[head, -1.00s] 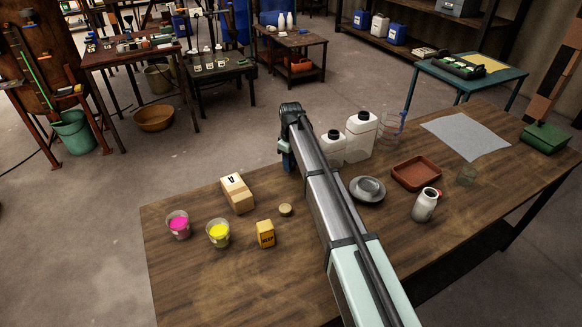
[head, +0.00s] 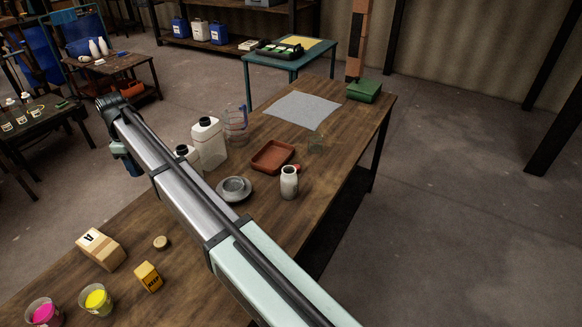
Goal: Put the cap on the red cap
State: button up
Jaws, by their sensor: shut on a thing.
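A small red thing, perhaps the red cap (head: 298,167), shows just behind the white jar (head: 289,185); the jar hides part of it. My gripper (head: 128,165) is at the far end of my arm, at the left, beyond the table's far edge. Its jaws are shut, but the arm hides the fingertips and what they hold. It is well apart from the red thing and the tan lid.
The table's right front is clear.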

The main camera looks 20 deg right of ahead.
notch_tip(320, 180, up, 3)
jog(key=shift+r, duration=0.15)
jog(key=w+d, duration=0.4)
jog(key=d, duration=1)
send_over(296, 167)
notch_tip(296, 167, down, 4)
jog(key=shift+w+d+f, duration=0.1)
jog(key=shift+f, duration=5.5)
jog(key=shift+f, duration=0.15)
jog(key=o, duration=1)
